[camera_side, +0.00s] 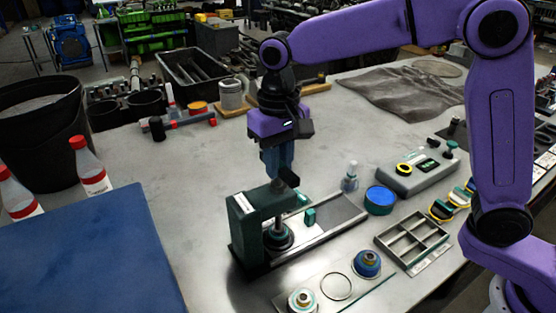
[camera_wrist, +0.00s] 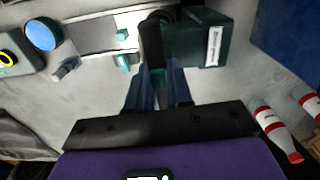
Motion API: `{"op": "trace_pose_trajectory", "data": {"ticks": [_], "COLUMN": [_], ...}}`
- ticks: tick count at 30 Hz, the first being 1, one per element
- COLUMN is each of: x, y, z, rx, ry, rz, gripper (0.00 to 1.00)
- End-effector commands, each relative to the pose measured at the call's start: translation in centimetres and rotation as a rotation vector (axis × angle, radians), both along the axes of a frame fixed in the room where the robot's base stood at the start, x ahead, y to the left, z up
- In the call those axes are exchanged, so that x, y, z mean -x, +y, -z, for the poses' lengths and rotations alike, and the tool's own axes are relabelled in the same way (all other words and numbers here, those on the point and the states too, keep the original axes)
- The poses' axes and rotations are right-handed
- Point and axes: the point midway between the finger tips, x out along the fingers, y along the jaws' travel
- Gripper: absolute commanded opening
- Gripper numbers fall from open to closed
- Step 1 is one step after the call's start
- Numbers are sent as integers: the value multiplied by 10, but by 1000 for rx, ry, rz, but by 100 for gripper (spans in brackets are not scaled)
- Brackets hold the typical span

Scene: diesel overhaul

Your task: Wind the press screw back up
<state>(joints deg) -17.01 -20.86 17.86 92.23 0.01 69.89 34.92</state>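The press (camera_side: 245,226) is a dark green C-shaped frame with a white label, standing on a steel base at the front middle of the table. Its upright screw (camera_side: 278,212) runs down to a round dark part on the base. The dark crank handle (camera_side: 290,177) is at the top of the screw; it also shows in the wrist view (camera_wrist: 152,40). My gripper (camera_side: 279,172) points down at the handle. In the wrist view the blue fingers (camera_wrist: 159,72) stand apart, with the handle's end at or between their tips. Whether they clamp it is hidden.
A small bottle (camera_side: 349,178), a blue-topped round tin (camera_side: 380,200) and a grey compartment tray (camera_side: 412,240) stand right of the press. A blue panel (camera_side: 95,255) and red-capped bottles (camera_side: 90,170) are at left.

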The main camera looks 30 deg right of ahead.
Motion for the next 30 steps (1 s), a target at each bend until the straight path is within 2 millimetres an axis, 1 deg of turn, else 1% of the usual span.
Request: {"op": "trace_pose_trajectory", "data": {"ticks": [2, 5, 12, 16, 19, 27, 30], "x": [0, 0, 0, 0, 0, 0, 0], "y": [0, 0, -1, -1, -1, -1, -1], "z": [0, -1, -2, -3, -3, -3, -4], "rx": [0, 0, 0, 1, 1, 1, 1], "ry": [0, 0, 1, 1, 1, 1, 1], "rz": [-6, -62, -336, -447, -483, -487, -530], "gripper": [0, 0, 0, 0, 0, 0, 0]}}
